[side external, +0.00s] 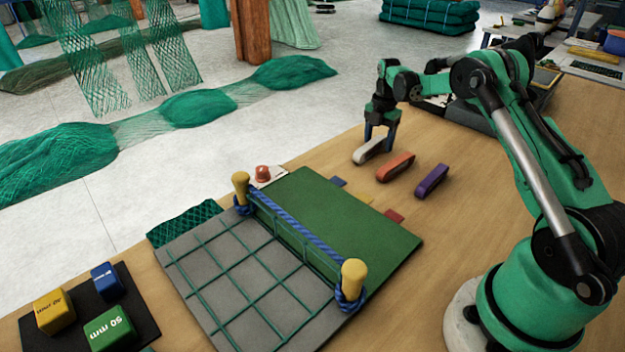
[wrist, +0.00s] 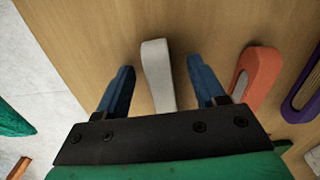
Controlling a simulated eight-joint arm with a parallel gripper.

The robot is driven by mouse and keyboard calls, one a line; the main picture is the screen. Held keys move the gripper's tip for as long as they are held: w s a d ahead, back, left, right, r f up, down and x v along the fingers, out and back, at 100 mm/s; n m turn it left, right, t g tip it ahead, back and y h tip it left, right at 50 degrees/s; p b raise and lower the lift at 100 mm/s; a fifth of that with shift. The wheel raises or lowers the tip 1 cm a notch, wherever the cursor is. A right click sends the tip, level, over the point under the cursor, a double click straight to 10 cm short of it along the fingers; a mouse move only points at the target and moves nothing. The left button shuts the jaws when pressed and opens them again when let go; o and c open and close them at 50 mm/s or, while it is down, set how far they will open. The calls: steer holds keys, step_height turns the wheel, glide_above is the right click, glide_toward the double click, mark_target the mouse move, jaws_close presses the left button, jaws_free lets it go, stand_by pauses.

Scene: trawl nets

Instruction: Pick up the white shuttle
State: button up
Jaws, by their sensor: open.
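The white shuttle (side external: 369,150) lies on the wooden table near its far edge, leftmost of three shuttles. My gripper (side external: 379,142) is low over it, pointing down. In the wrist view the white shuttle (wrist: 158,75) lies between the two blue fingers of my open gripper (wrist: 161,85), with a gap on each side. Its near end is hidden by the gripper body. An orange shuttle (side external: 395,167) lies just to the right; it also shows in the wrist view (wrist: 257,78), close to the right finger. A purple shuttle (side external: 432,181) lies further right.
A green board (side external: 385,240) and a grey mat with a green net (side external: 205,275) lie at front, with two yellow pegs and a blue rope. Colored blocks (side external: 108,328) sit on a black mat at lower left. The table edge is close to the white shuttle.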

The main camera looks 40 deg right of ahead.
jaws_close()
stand_by(0.3)
